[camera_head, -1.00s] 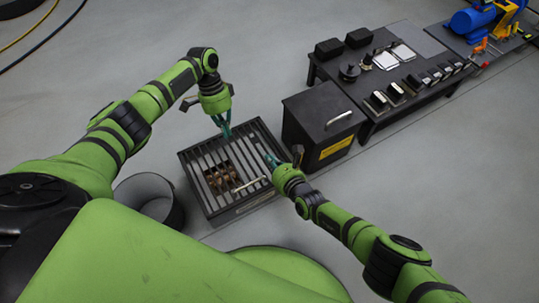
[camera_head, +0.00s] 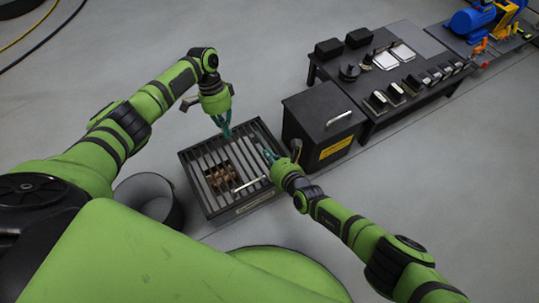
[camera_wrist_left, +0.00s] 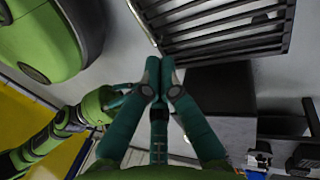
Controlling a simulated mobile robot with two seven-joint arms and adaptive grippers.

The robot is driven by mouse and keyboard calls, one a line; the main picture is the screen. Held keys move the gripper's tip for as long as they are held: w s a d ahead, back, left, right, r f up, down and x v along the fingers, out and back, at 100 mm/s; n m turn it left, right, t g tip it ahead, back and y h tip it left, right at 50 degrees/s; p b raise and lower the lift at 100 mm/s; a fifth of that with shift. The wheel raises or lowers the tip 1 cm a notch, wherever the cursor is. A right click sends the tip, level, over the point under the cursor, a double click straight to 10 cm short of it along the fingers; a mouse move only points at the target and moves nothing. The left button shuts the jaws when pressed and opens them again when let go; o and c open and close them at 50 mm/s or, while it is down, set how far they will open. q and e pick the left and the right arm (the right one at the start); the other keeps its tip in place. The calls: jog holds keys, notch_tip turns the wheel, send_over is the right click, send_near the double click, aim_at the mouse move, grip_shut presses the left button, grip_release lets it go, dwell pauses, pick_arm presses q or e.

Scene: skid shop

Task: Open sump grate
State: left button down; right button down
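The sump grate (camera_head: 205,163) is a dark slatted panel lying flat in a box-like frame on the floor. A pale bar handle (camera_head: 249,184) is near its front edge, and brown objects (camera_head: 221,176) show between the slats. The slats also show at the top of the left wrist view (camera_wrist_left: 215,25). My left gripper (camera_head: 228,133) points down above the grate's far part; its teal fingertips meet in the left wrist view (camera_wrist_left: 160,68), with nothing seen between them. My right gripper (camera_head: 267,155) is over the grate's right side, apart from the handle; its finger opening is unclear.
A black bin with a yellow label (camera_head: 336,147) stands close to the grate's right. A round dark tub (camera_head: 150,203) is at its left. A dark table (camera_head: 425,68) with several small items is at the back right. The floor behind the grate is clear.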

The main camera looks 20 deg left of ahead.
dwell(0.8)
pick_arm(q)
jog(key=c, duration=1.1)
grip_release()
